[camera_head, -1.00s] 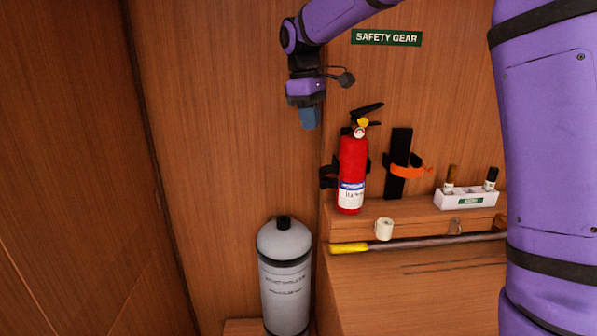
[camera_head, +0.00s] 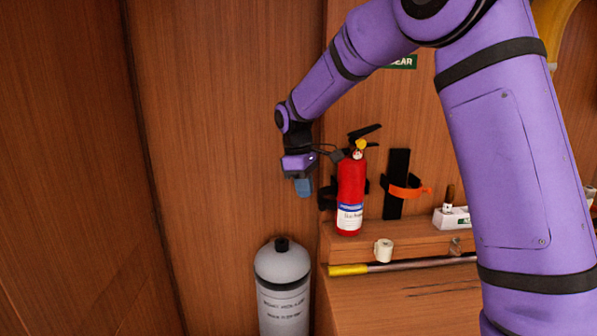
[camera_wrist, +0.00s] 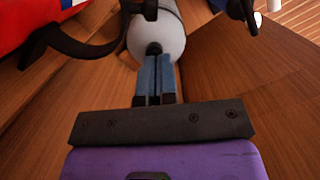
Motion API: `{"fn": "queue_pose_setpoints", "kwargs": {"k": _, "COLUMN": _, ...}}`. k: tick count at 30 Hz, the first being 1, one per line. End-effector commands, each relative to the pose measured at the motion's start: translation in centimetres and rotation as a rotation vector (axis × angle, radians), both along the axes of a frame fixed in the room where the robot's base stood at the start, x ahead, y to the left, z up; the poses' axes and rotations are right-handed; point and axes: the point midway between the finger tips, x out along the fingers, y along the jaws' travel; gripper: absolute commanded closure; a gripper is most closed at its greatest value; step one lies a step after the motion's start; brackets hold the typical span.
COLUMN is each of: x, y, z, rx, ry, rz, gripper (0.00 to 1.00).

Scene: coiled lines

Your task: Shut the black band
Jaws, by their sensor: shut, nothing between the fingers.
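The black band (camera_head: 327,196) sticks out to the left of the red fire extinguisher (camera_head: 350,192), low on its body. In the wrist view the band (camera_wrist: 76,46) curves out from the extinguisher (camera_wrist: 22,22) at the upper left and stands away from it, so it looks open. Its far part is hidden behind the extinguisher. My gripper (camera_head: 303,188) is just left of the extinguisher and beside the band, apart from it as far as I can tell. Its blue fingers (camera_wrist: 155,62) are together and empty, pointing down.
A grey cylinder (camera_head: 283,262) stands below my gripper. Right of the extinguisher is a black bracket (camera_head: 398,170) with an orange strap (camera_head: 408,191). A white roll (camera_head: 383,250), a yellow-ended pole (camera_head: 348,270) and a white holder (camera_head: 453,217) are at the shelf. Free room lies left of my gripper.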

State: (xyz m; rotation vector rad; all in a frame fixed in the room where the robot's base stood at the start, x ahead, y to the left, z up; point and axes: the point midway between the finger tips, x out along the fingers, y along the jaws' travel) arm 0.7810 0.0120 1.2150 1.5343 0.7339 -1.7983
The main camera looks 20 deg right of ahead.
Motion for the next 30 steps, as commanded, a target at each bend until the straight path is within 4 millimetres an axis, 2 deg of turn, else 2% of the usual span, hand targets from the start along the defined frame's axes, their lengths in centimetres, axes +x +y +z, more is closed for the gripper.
{"fn": "queue_pose_setpoints", "kwargs": {"k": 3, "x": -0.8, "y": -1.1, "z": -0.6, "rx": 0.0, "ry": -0.002, "rz": -0.002, "gripper": 1.0}}
{"fn": "queue_pose_setpoints", "kwargs": {"k": 8, "x": -1.4, "y": -1.8, "z": -1.2, "rx": 0.001, "ry": -0.002, "rz": -0.001, "gripper": 1.0}}
{"fn": "queue_pose_setpoints", "kwargs": {"k": 30, "x": -2.0, "y": -2.3, "z": -1.3, "rx": 0.0, "ry": -0.001, "rz": 0.053, "gripper": 1.0}}
